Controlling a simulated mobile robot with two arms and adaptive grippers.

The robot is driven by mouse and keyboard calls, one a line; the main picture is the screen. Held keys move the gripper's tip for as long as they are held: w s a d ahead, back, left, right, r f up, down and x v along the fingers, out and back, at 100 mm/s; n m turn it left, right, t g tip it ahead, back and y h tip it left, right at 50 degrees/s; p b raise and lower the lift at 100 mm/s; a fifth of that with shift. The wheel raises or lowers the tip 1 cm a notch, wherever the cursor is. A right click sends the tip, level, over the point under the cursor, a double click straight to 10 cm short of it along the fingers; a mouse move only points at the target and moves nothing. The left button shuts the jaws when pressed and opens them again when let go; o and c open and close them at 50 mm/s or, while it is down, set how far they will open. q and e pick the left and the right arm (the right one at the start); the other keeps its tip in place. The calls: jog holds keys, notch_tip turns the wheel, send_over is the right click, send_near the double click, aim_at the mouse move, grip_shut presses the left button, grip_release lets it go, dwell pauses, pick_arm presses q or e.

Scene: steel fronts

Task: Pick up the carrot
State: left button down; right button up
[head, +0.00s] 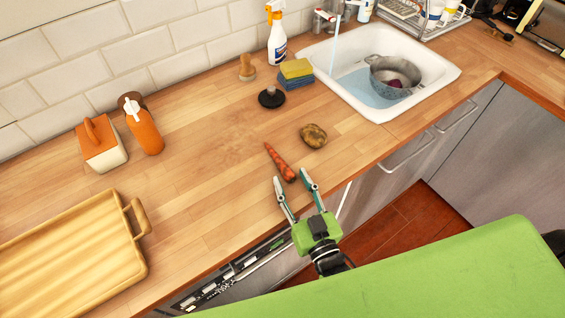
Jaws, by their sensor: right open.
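An orange carrot (279,161) lies on the wooden counter (215,205), left of a brown potato. The fingertips are close to the near, thick end of the carrot. I cannot tell whether they touch it. My left gripper is not in view.
The potato (313,136) lies just right of the carrot. A white sink (441,74) holds a grey colander (393,72). Stacked sponges (296,74), a black plug-like item (271,97) and an orange bottle (145,130) stand behind. A yellow tray (139,246) lies left.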

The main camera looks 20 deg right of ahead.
jog(key=shift+w, duration=0.45)
jog(key=shift+s, duration=0.1)
grip_shut()
